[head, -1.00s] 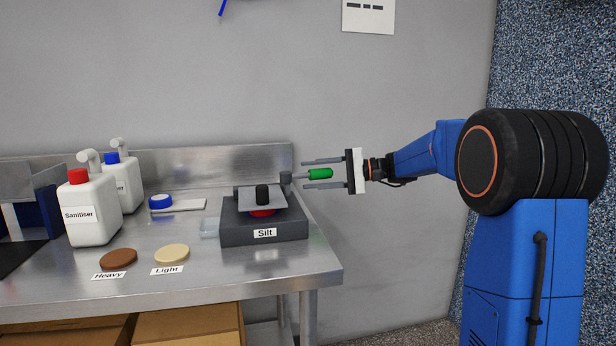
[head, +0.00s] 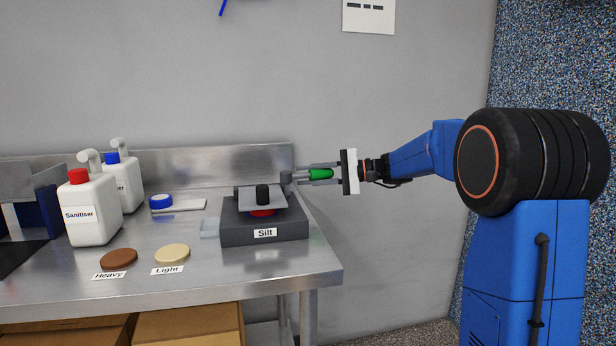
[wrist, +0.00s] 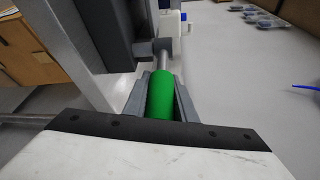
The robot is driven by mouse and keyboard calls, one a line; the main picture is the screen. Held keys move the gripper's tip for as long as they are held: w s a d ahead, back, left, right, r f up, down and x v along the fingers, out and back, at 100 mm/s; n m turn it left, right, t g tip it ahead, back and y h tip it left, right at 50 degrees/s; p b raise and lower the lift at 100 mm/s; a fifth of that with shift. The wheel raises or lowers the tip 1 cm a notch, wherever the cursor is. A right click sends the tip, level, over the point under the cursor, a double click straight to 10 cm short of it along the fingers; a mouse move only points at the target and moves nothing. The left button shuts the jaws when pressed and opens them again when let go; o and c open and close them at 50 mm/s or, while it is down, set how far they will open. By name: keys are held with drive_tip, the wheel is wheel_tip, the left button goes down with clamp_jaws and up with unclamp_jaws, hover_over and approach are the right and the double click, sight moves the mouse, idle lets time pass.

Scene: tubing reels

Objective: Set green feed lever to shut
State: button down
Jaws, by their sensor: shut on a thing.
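The green feed lever (head: 320,174) sticks out to the right from a grey pivot (head: 286,178) at the table's right back corner. It lies roughly level. My gripper (head: 312,175) has come in from the right, and its two fingers are shut on the green grip. In the wrist view the green feed lever (wrist: 161,95) lies between the two grey fingers, with its metal rod running to the grey pivot (wrist: 158,46). No mark for the shut position can be made out.
A dark box labelled Silt (head: 236,232) stands on the metal table (head: 150,285) left of the lever. Brown (head: 118,258) and cream discs (head: 172,253) and white sanitiser bottles (head: 92,210) stand further left. The wall (head: 390,80) is behind.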

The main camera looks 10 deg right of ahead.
sight(311, 178)
drive_tip(key=s+m+t+h, duration=0.1)
drive_tip(key=m+t, duration=0.1)
drive_tip(key=t, duration=0.1)
drive_tip(key=s+m+t+h, duration=0.2)
drive_tip(key=shift+s+t, duration=0.1)
drive_tip(key=shift+t, duration=0.3)
drive_tip(key=shift+s+a+f+m+t+h, duration=0.1)
drive_tip(key=shift+s+m+t+h, duration=0.35)
drive_tip(key=shift+m+t+h, duration=0.35)
drive_tip(key=shift+s+a+m+t+h, duration=0.1)
drive_tip(key=shift+s+m+t+h, duration=0.35)
drive_tip(key=shift+m+h, duration=0.6)
drive_tip(key=shift+s+a+f+m+t+h, duration=0.1)
drive_tip(key=shift+s+m+t+h, duration=0.3)
drive_tip(key=shift+m+t+h, duration=0.5)
drive_tip(key=shift+h, duration=0.45)
drive_tip(key=c, duration=1.5)
unclamp_jaws()
drive_tip(key=shift+o, duration=0.2)
drive_tip(key=shift+r, duration=0.1)
drive_tip(key=shift+s, duration=0.15)
